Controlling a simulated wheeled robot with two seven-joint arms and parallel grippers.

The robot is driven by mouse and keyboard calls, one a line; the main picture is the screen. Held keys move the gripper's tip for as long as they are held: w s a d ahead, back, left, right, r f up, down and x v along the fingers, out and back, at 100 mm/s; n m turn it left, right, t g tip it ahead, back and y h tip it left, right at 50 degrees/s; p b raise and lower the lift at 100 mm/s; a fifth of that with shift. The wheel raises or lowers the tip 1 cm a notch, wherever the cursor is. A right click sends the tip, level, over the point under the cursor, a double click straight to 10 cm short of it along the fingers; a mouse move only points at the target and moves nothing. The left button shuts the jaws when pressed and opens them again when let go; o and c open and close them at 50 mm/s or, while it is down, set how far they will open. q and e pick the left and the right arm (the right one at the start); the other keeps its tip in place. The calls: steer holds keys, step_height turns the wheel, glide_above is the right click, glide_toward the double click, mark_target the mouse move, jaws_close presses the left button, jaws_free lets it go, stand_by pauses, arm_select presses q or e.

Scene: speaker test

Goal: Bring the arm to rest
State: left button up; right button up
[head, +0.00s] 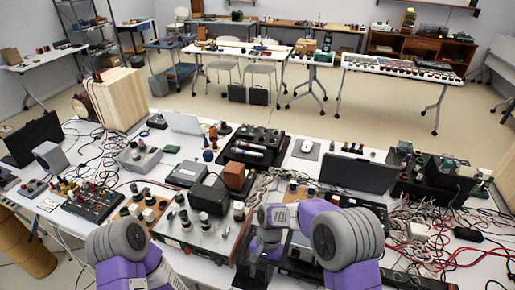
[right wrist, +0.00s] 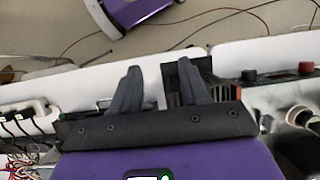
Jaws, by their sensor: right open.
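My right gripper (head: 258,268) is low in the head view, under the bent purple right arm, over the near edge of the cluttered table (head: 48,205). In the right wrist view its two dark fingers (right wrist: 160,68) stand apart with nothing held between them. The white table edge and dark equipment show behind the fingers. At the bottom left of the head view only a purple and grey part of my left arm shows; its gripper is not in view.
The near table holds a wooden box (head: 122,98), a black laptop (head: 358,172), a computer mouse (head: 307,146) and many speaker parts. Tangled cables (head: 415,232) lie right of my right arm. Free floor (head: 300,122) lies between this table and the far tables.

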step_height(320, 180, down, 7)
steer(key=d, duration=0.3)
arm_select(q)
steer(key=f+b, duration=0.2)
steer(key=w+f+b, duration=0.1)
steer(key=f, duration=0.1)
steer(key=shift+w+f+b, duration=0.1)
steer(key=shift+w+b, duration=0.1)
steer(key=shift+b, duration=0.2)
arm_select(e)
steer(key=s+d+f+n+t+y, duration=0.1)
steer(key=s+d+f+t, duration=0.3)
steer(key=s+f, duration=0.8)
steer(key=shift+s+d+f+t+y, duration=0.2)
steer(key=shift+d+f+t+y, duration=0.25)
steer(key=shift+d+y, duration=0.3)
